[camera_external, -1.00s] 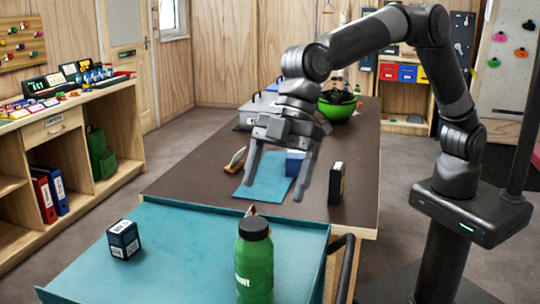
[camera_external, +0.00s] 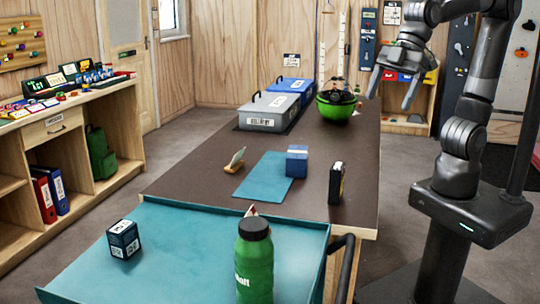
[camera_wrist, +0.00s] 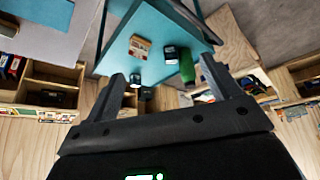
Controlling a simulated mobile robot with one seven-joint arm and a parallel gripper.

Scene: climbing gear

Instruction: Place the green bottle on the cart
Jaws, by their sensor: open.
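The green bottle (camera_external: 254,268) with a black cap stands upright at the front of the teal cart (camera_external: 185,240), its base cut off by the frame's lower edge. In the wrist view a green bottle (camera_wrist: 187,66) shows at the right side of a teal surface (camera_wrist: 155,20), beyond my fingers. My gripper (camera_external: 390,95) is open and empty, raised over the right side of the table's far end, well away from the bottle. Its two fingers (camera_wrist: 163,88) are spread apart in the wrist view.
A dark cube (camera_external: 123,240) sits on the cart's left. The brown table (camera_external: 200,185) behind holds a blue mat (camera_external: 262,180), blue box (camera_external: 297,161), upright black box (camera_external: 336,183), grey case (camera_external: 268,112) and green bowl (camera_external: 335,108). The cart's black handle (camera_external: 345,265) is right.

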